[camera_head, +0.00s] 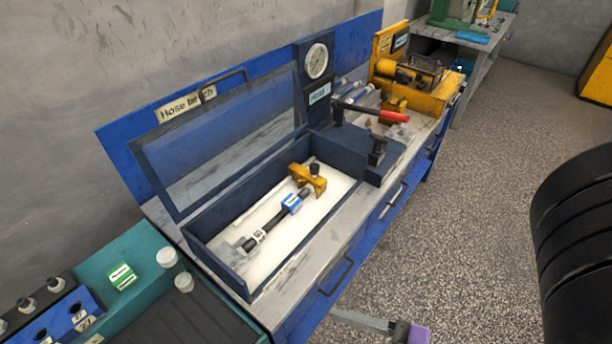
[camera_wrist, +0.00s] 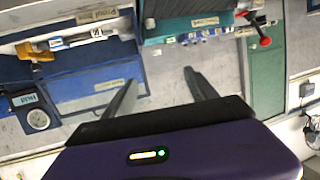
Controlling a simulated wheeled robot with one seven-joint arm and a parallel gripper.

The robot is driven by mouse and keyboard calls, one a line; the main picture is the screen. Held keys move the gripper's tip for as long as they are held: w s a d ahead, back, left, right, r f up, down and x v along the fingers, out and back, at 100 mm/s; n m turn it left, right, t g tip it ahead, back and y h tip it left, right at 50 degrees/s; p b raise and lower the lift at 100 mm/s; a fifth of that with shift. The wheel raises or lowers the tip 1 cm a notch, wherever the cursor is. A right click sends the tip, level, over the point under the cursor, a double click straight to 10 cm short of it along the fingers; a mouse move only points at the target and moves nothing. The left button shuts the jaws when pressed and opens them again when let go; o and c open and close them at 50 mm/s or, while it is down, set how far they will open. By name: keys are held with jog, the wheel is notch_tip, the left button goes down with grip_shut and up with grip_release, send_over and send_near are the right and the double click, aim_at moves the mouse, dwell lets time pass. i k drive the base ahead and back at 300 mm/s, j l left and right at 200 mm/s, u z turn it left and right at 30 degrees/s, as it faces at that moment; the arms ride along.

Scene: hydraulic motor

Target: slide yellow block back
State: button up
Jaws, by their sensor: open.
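The yellow block (camera_head: 308,179) sits in the open blue-walled box on the bench, toward its back end, with a black knob on top. A dark hose (camera_head: 272,222) with a blue-and-white fitting (camera_head: 291,203) lies in front of it on the white box floor. In the wrist view, which looks turned over, the yellow block (camera_wrist: 35,51) shows at the upper left beside the hose. My gripper (camera_wrist: 160,78) is open and empty, its two grey fingers apart. In the head view its purple body and a grey finger show at the bottom, beside the bench front, apart from the block.
The box's clear lid (camera_head: 222,150) stands raised along the back. A dial gauge (camera_head: 317,61) and a red-handled lever (camera_head: 393,116) stand beyond the box. A teal bench (camera_head: 130,262) adjoins at the lower left.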

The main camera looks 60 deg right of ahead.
aim_at(303, 176)
jog(key=k+l, duration=0.15)
jog(key=l, duration=0.15)
jog(key=k+l, duration=0.15)
jog(key=l, duration=0.2)
jog(key=k+l, duration=0.15)
jog(key=l, duration=0.15)
jog(key=k+l+u, duration=0.1)
jog(key=l, duration=0.2)
